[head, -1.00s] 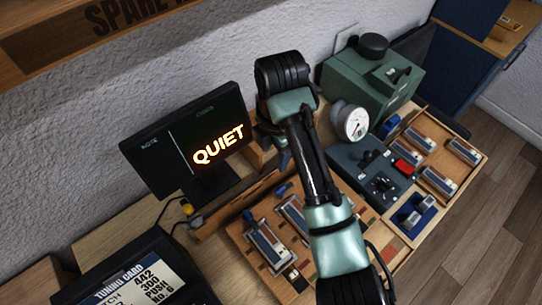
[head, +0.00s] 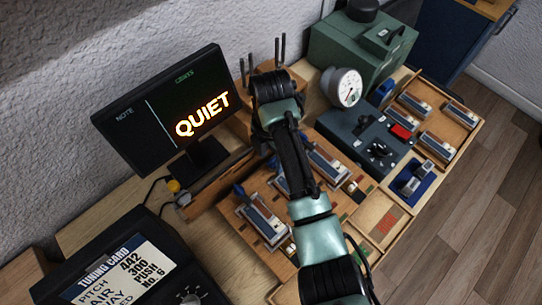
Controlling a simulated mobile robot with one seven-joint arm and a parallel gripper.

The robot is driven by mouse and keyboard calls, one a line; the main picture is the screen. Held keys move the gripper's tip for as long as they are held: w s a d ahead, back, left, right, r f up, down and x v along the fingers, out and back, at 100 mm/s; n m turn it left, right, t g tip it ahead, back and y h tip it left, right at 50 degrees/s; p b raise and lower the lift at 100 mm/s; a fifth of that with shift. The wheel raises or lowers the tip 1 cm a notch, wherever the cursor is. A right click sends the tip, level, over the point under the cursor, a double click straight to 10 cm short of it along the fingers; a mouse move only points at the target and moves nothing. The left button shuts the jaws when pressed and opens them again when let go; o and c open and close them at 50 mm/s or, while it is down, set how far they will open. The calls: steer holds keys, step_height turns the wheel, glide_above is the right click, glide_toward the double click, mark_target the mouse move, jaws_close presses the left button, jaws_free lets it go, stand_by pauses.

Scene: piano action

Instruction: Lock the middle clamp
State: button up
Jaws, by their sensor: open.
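A wooden action tray (head: 232,208) holds a row of metal-and-wood modules with blue clamp levers. The left module (head: 262,222) shows clearly, with its blue lever (head: 239,190) at its upper end. The right module (head: 328,166) lies to the right of my arm. The middle module (head: 282,186) is mostly covered by my forearm, so I cannot tell how its clamp stands. My gripper (head: 268,150) points down behind my wrist, over the upper middle of the tray. Its fingers are mostly hidden, and I see nothing held. I cannot tell whether it touches the middle clamp.
A monitor (head: 165,115) reading QUIET stands left. A tuning-card device (head: 130,270) is at lower left. Dark prongs (head: 279,50) rise behind my wrist. A dial gauge (head: 342,88), green machine (head: 360,50), control box (head: 362,138) and parts tray (head: 468,118) are right.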

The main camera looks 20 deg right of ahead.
steer(key=shift+f, duration=0.35)
jaws_close()
